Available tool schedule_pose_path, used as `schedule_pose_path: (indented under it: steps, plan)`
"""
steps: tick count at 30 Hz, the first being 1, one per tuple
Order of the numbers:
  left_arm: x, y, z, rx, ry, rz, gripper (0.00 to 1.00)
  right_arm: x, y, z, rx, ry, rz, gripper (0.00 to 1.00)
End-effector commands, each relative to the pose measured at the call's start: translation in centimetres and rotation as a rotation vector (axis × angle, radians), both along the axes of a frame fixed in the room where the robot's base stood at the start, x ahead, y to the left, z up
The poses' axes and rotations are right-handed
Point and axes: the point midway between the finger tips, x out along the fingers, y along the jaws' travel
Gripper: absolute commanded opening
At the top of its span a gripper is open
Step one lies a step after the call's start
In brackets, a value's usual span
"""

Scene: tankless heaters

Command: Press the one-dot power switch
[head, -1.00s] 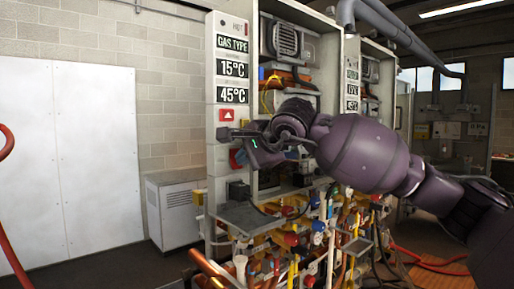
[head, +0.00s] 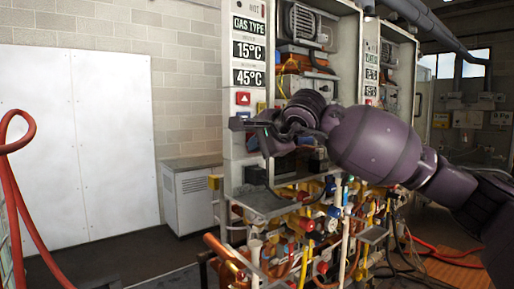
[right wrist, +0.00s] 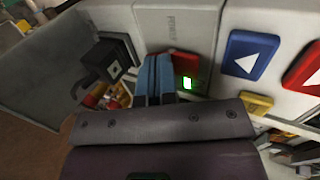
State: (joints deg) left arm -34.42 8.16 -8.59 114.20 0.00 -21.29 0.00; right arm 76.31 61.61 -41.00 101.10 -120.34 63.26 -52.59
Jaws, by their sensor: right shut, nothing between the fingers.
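My right gripper (head: 236,123) is in front of the left heater panel, just below its red triangle button, pointing left. Its closed fingers show in the right wrist view (right wrist: 155,72), with nothing between them. Beyond them, a red part (right wrist: 185,65) sits below a faint label that looks like "POWER" (right wrist: 172,22). It is partly hidden, and I cannot read any dots on it. A small green glow (right wrist: 187,82) lies beside the fingers. A black box (right wrist: 112,62) with one small mark on its face stands left of the fingers. I cannot tell whether anything is touched.
A blue triangle button (right wrist: 246,55), a red one (right wrist: 303,76) and a yellow part (right wrist: 256,103) lie right of the fingers. A grey shelf (head: 262,205) and crowded pipes are below the gripper. A second heater panel (head: 371,75) stands to the right.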

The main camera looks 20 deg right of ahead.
Motion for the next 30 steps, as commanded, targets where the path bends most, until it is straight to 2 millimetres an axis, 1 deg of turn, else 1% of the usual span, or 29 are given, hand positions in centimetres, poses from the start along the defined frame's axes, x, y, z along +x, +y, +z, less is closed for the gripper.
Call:
schedule_pose_path:
  steps: [1, 8, 10, 19, 27, 30]
  plan:
    - [0.0, 0.0, -0.5, 0.000, 0.003, -0.001, 0.43, 0.2, 0.0, -0.5, 0.004, -0.007, 0.000, 0.00]
    - [0.3, -0.2, -1.9, 0.000, 0.007, -0.007, 0.43, 0.7, 0.2, -1.2, 0.024, -0.059, 0.001, 0.00]
    - [0.5, -0.2, -1.5, 0.000, 0.002, -0.007, 0.43, 0.5, 0.2, -0.7, 0.024, -0.063, 0.000, 0.00]
    - [0.4, -0.1, -1.2, 0.001, 0.001, -0.006, 0.43, 0.5, 0.1, -0.3, 0.024, -0.065, 0.000, 0.00]
    - [0.2, -0.1, -0.7, 0.001, -0.001, -0.004, 0.43, 0.4, 0.1, 1.3, 0.027, -0.073, -0.001, 0.00]
    - [0.1, -0.1, -0.6, 0.001, 0.000, -0.003, 0.43, 0.4, 0.1, 1.5, 0.027, -0.073, -0.001, 0.00]
